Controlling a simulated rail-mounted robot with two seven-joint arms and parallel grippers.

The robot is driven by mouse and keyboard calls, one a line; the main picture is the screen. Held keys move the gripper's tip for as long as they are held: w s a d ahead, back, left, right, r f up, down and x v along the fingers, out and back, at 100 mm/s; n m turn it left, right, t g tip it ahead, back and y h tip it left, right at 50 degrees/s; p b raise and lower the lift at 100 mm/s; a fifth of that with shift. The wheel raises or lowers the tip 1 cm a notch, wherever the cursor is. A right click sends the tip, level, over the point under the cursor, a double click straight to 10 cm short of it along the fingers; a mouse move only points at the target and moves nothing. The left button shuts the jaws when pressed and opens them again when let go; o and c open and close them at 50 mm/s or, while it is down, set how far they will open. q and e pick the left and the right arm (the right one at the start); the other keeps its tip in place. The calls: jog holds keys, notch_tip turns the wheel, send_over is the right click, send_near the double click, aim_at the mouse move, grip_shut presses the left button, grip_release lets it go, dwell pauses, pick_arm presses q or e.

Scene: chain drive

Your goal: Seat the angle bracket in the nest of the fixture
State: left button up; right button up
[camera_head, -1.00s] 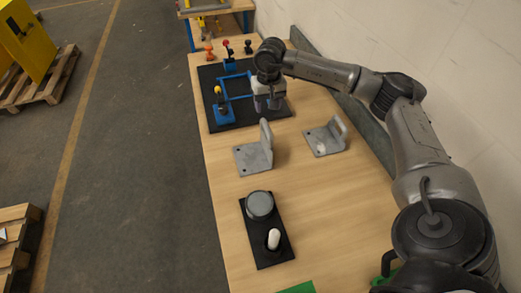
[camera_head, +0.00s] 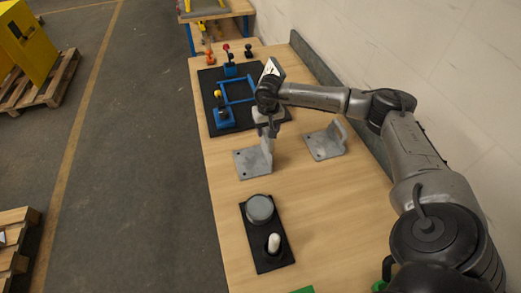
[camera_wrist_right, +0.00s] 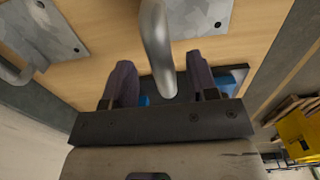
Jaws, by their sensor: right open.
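One grey angle bracket (camera_head: 252,163) lies on the wooden table in front of the fixture, with a flat holed plate and an upright flange. A second similar bracket (camera_head: 324,144) is to its right. The fixture (camera_head: 238,88) is a blue frame on a black mat, with blue clamps at its sides. My right gripper (camera_head: 268,128) is open over the nearer bracket's flange. In the right wrist view, that bracket's rounded flange edge (camera_wrist_right: 157,45) stands between the two spread fingers; contact cannot be told. My left gripper is not in view.
A black tray (camera_head: 284,255) with a grey round part (camera_head: 260,208) and a white peg (camera_head: 274,241) lies nearer. Small orange and black knobs (camera_head: 248,50) stand at the far end. A grey ledge runs along the wall side.

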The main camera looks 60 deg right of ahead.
notch_tip(320, 180, down, 4)
jog(key=shift+w+a+r, duration=0.1)
jog(key=shift+r, duration=0.15)
jog(key=shift+c, duration=0.2)
grip_shut()
dwell(1.0)
jog(key=shift+r, duration=0.2)
